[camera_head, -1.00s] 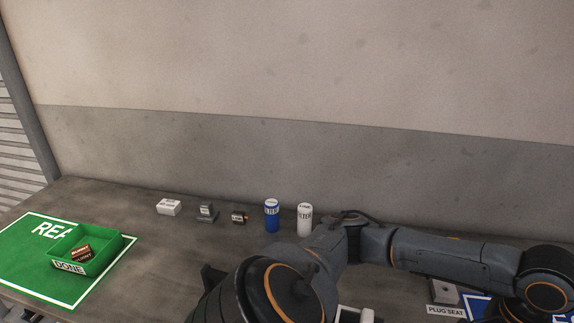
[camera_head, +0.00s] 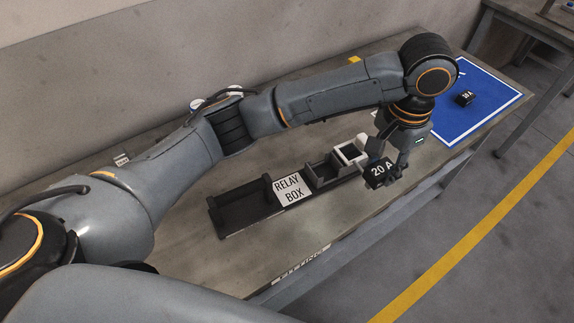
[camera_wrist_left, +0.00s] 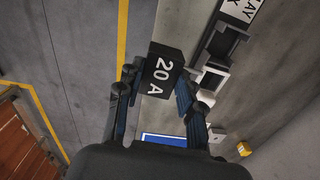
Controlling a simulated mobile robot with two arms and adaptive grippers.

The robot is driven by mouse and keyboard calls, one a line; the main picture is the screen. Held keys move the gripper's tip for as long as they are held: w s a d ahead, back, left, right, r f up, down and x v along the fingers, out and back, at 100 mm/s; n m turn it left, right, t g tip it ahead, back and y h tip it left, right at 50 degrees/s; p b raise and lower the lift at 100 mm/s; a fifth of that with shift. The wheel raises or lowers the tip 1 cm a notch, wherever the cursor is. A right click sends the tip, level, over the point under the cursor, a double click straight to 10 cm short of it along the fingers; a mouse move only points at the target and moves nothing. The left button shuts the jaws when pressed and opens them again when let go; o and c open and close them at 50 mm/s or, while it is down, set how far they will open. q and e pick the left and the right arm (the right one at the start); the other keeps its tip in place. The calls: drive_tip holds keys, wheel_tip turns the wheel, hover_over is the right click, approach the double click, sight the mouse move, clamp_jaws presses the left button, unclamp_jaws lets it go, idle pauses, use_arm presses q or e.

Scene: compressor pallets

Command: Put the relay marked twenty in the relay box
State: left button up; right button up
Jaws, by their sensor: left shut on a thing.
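The relay marked "20 A" (camera_head: 380,172) is a black block with white lettering. My left gripper (camera_head: 390,166) is shut on it and holds it up near the front edge of the bench, just right of the relay box. The left wrist view shows the relay (camera_wrist_left: 161,72) between the two fingers (camera_wrist_left: 155,92). The relay box (camera_head: 240,221) is a dark tray with a white "RELAY BOX" label. Part of the relay box (camera_wrist_left: 226,42) also shows in the left wrist view. My right gripper is not in view.
A white-framed socket (camera_head: 347,152) stands at the box's right end. A blue mat (camera_head: 480,112) at the right bears another small black block (camera_head: 464,97). A yellow piece (camera_head: 355,59) sits at the back. The bench is bare in front of the box.

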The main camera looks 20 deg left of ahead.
use_arm(q)
drive_tip(key=w+a+f, duration=0.1)
drive_tip(key=a+f, duration=0.2)
drive_tip(key=w+a+f, duration=0.2)
drive_tip(key=a, duration=0.2)
drive_tip(key=w+a+f+p, duration=0.1)
drive_tip(key=w+a+f, duration=0.1)
drive_tip(key=a+f, duration=0.1)
drive_tip(key=shift+w+a+f, duration=0.25)
drive_tip(key=shift+a+f, duration=0.05)
drive_tip(key=shift+a, duration=0.2)
drive_tip(key=f, duration=0.1)
drive_tip(key=a+f, duration=0.1)
drive_tip(key=f, duration=0.2)
drive_tip(key=shift+w+a+f+p, duration=0.15)
drive_tip(key=shift+w+a+p, duration=0.1)
drive_tip(key=shift+p, duration=0.1)
drive_tip(key=shift+c, duration=0.4)
drive_tip(key=shift+f, duration=0.2)
drive_tip(key=shift+d, duration=0.1)
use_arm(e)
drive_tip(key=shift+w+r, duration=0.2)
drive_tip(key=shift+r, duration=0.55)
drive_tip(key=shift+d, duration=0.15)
use_arm(q)
drive_tip(key=o, duration=1.2)
drive_tip(key=shift+f, duration=0.1)
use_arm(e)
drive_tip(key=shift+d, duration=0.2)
